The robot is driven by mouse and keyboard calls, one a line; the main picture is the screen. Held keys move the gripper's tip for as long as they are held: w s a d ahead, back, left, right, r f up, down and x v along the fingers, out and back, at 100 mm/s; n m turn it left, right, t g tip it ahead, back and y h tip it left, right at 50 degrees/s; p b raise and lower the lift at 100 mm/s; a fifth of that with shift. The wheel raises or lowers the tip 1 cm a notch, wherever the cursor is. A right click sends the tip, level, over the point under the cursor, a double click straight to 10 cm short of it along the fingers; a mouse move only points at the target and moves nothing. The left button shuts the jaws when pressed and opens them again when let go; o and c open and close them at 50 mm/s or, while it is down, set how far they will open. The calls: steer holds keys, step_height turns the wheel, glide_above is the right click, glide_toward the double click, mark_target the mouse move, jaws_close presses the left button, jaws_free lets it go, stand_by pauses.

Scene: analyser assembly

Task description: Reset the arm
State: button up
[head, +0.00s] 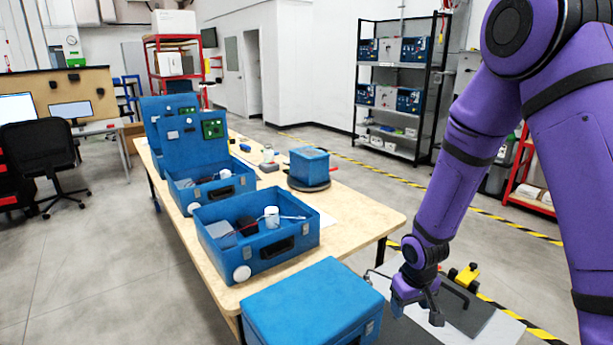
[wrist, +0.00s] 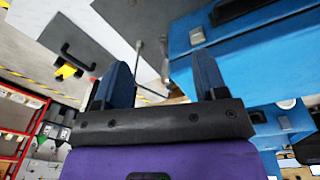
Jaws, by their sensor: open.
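My purple arm comes down from the upper right in the head view, and my gripper (head: 420,305) hangs beside the right side of a closed blue case (head: 315,305). In the wrist view the two dark fingers of my gripper (wrist: 160,85) stand wide apart with nothing between them. The blue case also shows at the right of the wrist view (wrist: 255,50), near the right finger. I cannot tell whether the finger touches it.
An open blue case (head: 262,262) with parts in it stands on the long wooden table (head: 360,215), with more open cases behind. A blue box (head: 309,166) sits on a dark round base. A black shelf (head: 400,85) stands at the back. Open floor lies left.

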steer(key=s+d+r+m+t, duration=0.1)
steer(key=s+d+r, duration=0.15)
steer(key=r, duration=0.95)
steer(key=s+d+r+m+t, duration=0.1)
steer(key=s+r, duration=0.3)
steer(key=r, duration=0.8)
steer(key=s+d+r+t, duration=0.1)
steer(key=s+r, duration=0.5)
steer(key=s, duration=0.2)
steer(key=s+r+m+t, duration=0.1)
steer(key=s+r, duration=0.5)
steer(key=s, duration=0.2)
steer(key=shift+s+d, duration=0.3)
steer(key=shift+d, duration=0.1)
